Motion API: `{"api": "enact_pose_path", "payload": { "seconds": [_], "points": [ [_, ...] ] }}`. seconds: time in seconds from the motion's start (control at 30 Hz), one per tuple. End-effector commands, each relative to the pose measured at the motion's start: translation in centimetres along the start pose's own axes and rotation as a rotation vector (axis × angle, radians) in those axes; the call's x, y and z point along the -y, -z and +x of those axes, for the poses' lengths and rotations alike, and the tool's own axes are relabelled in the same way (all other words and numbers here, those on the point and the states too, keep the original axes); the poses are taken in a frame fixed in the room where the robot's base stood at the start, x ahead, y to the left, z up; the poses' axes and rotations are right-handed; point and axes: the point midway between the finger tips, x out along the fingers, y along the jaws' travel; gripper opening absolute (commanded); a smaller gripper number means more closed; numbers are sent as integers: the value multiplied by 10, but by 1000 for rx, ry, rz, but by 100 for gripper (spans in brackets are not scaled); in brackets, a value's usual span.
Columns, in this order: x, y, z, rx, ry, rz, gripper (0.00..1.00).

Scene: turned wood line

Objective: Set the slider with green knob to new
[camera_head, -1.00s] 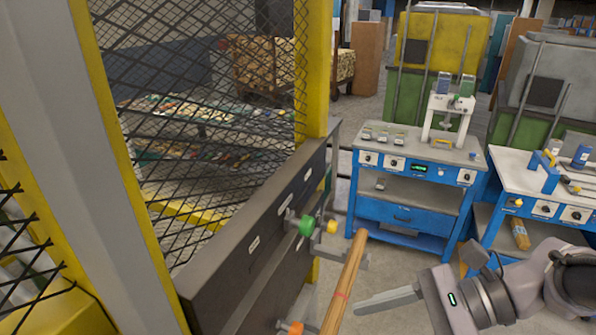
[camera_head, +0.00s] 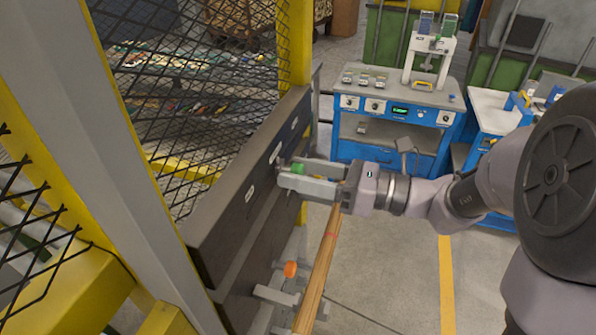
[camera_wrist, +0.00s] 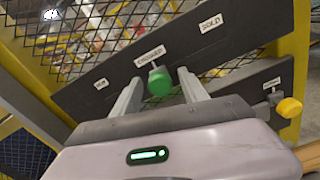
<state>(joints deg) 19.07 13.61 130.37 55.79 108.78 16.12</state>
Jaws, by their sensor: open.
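The slider's green knob (camera_head: 298,168) sticks out from a dark board on the yellow mesh fence. In the wrist view the green knob (camera_wrist: 159,83) sits just below the middle of three white labels (camera_wrist: 149,57). The label at upper right (camera_wrist: 211,23) reads SOLD. A short label at lower left (camera_wrist: 101,84) is too small to read surely. My gripper (camera_wrist: 157,88) is open, one finger on each side of the green knob, with gaps visible. In the head view my gripper (camera_head: 291,174) reaches the board from the right and partly hides the knob.
A yellow knob (camera_wrist: 289,108) on a second slider is right of my gripper in the wrist view. An orange knob (camera_head: 290,268) is lower on the board. A wooden pole (camera_head: 322,262) stands close below my gripper.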

Motion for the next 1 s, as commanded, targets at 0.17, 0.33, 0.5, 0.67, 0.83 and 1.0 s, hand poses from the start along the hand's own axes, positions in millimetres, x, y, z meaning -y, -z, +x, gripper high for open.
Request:
{"api": "enact_pose_path", "payload": {
  "seconds": [0.17, 0.33, 0.5, 0.67, 0.83, 1.0],
  "points": [
    [0, 0, 6, 0, 1, 0, 52],
    [0, 0, 6, 0, 1, 0, 52],
    [0, 0, 6, 0, 1, 0, 18],
    [0, 0, 6, 0, 1, 0, 0],
    [0, 0, 6, 0, 0, 0, 0],
    [0, 0, 6, 0, 0, 0, 0]
  ]
}}
